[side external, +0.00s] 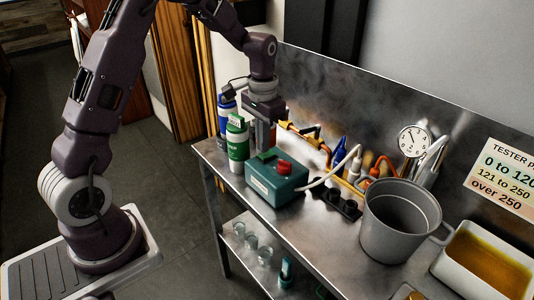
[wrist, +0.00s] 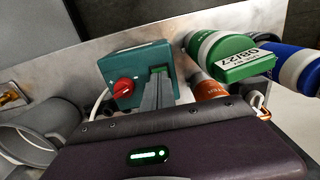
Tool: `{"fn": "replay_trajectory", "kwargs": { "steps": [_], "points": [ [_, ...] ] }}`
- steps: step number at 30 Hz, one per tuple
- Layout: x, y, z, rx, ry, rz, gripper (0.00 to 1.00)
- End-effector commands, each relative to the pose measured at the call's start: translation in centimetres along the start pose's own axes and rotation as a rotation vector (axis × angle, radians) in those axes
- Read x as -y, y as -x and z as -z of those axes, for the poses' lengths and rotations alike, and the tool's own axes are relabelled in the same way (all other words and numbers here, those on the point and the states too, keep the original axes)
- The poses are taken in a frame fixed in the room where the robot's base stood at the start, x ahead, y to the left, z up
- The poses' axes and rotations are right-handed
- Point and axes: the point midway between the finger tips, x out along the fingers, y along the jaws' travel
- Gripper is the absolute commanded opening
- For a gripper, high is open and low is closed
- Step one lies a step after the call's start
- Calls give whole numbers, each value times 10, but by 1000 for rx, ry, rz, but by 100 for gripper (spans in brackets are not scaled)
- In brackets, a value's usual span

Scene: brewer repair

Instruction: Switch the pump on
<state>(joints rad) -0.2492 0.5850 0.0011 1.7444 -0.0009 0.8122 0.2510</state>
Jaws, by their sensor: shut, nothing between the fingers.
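The pump looks to be the teal box (side external: 275,184) on the steel bench, with a white label on its front. A red knob (side external: 284,167) sits on its top; the knob also shows in the wrist view (wrist: 123,87).
Green (side external: 238,142) and blue (side external: 225,115) bottles stand close to the left of the box. A white cable (side external: 322,180) leads right to a black power strip (side external: 338,204). A grey pot (side external: 398,222), a dial gauge (side external: 412,141) and a tray of amber liquid (side external: 446,258) are farther right.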

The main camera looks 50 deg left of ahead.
Motion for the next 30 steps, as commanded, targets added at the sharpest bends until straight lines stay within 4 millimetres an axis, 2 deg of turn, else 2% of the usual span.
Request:
{"fn": "replay_trajectory", "kwargs": {
  "steps": [30],
  "points": [
    [0, -10, 0, 0, 0, 0, 0]
  ]
}}
